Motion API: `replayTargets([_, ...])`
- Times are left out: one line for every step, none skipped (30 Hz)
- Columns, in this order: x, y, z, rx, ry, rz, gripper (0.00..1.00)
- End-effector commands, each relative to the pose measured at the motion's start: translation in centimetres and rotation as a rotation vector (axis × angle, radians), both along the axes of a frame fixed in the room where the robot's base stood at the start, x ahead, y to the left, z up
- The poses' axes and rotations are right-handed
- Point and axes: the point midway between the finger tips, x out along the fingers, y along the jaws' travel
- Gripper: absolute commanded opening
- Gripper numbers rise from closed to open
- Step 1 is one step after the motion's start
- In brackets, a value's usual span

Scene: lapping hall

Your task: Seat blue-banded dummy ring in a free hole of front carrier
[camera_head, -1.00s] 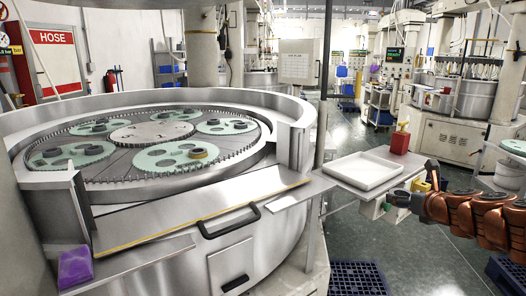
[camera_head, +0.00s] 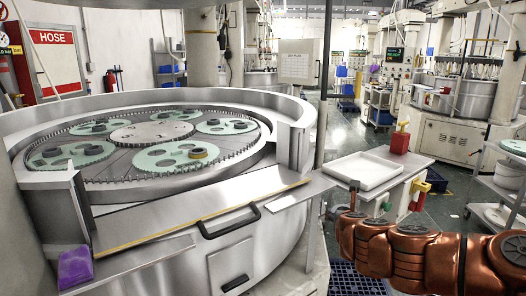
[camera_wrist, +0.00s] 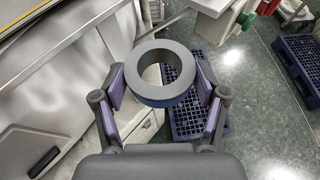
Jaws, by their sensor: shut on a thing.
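In the wrist view a grey ring (camera_wrist: 133,80) with a blue band sits between the two purple-padded fingers of my gripper (camera_wrist: 163,92), its hole facing the camera. In the head view my gripper (camera_head: 353,188) is at the lower right, to the right of the lapping machine and in front of the side table; the ring is hard to make out there. The front carrier (camera_head: 150,154) is a light green disc with several holes on the machine plate. A dark ring with a yellowish band (camera_head: 198,153) is on its right side. The carrier is out of the wrist view.
Other green carriers (camera_head: 225,122) with dark rings lie around the central disc (camera_head: 150,133). The steel wall and front ledge (camera_head: 215,215) border the plate. A post (camera_head: 325,95) stands right of the machine. A white tray (camera_head: 362,184) and red container (camera_head: 400,142) are on the side table.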

Motion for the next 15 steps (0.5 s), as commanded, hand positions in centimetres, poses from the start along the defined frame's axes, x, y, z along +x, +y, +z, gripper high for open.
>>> replayTargets([0.1,0.9,-0.2,0.001,-0.001,-0.008,0.14])
replayTargets([0.1,1.2,-0.3,0.001,-0.001,-0.015,0.14])
replayTargets([0.1,1.8,-0.4,0.0,-0.001,-0.022,0.14])
replayTargets([0.1,2.1,-0.5,-0.001,-0.002,-0.031,0.14])
replayTargets([0.1,2.4,-0.7,-0.001,-0.001,-0.038,0.14])
replayTargets([0.1,2.6,-0.7,-0.001,-0.001,-0.043,0.14])
replayTargets([0.1,2.8,-0.8,0.0,-0.001,-0.047,0.14])
replayTargets([0.2,3.0,-0.9,0.001,-0.001,-0.052,0.14])
replayTargets([0.2,3.2,-1.0,0.0,-0.002,-0.059,0.14])
replayTargets([0.2,3.5,-1.0,-0.001,-0.002,-0.064,0.14])
replayTargets([0.2,3.6,-1.1,-0.001,-0.002,-0.068,0.14])
replayTargets([0.2,4.0,-1.2,-0.001,-0.002,-0.072,0.14])
replayTargets([0.2,4.3,-1.3,0.0,-0.002,-0.075,0.14])
replayTargets([0.2,4.5,-1.4,0.0,-0.002,-0.079,0.14])
replayTargets([0.2,4.8,-1.5,0.0,-0.002,-0.086,0.14])
